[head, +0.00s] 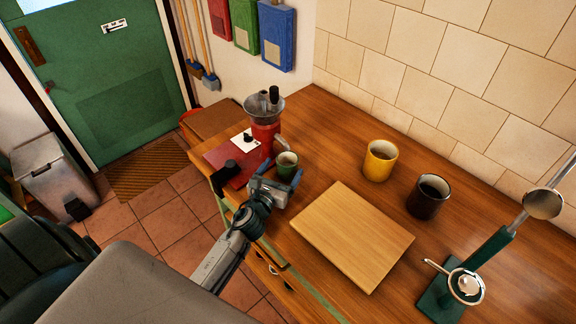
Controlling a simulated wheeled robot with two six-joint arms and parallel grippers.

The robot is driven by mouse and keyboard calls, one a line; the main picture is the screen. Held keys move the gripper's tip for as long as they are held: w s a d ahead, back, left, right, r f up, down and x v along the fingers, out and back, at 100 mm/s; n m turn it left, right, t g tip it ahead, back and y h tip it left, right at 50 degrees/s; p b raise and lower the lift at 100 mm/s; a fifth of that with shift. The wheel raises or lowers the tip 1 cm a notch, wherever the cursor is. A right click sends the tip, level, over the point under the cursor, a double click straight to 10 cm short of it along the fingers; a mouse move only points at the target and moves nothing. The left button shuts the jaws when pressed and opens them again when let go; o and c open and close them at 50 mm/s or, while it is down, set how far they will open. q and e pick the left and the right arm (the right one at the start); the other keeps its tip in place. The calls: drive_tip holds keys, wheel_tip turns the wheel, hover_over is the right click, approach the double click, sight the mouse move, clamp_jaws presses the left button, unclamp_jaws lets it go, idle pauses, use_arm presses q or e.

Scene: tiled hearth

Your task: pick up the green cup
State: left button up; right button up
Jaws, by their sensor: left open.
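The green cup (287,163) stands upright on the wooden counter, beside the red grinder. My left gripper (282,173) is open at the near side of the cup. One finger shows to the cup's left and the other to its right, and the cup's lower part is partly hidden by the gripper. I cannot tell whether either finger touches the cup. My right gripper is not in view.
A red grinder (265,137) stands close behind the cup. A cutting board (352,236) lies to the right on the counter (325,130). Tiled wall borders the back.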

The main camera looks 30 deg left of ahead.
sight(291, 156)
use_arm(q)
drive_tip(key=w, duration=0.6)
drive_tip(key=shift+p, duration=0.4)
drive_tip(key=shift+r, duration=0.1)
drive_tip(key=shift+s, duration=0.1)
drive_tip(key=c, duration=1.1)
drive_tip(key=shift+c, duration=0.3)
drive_tip(key=shift+r, duration=0.15)
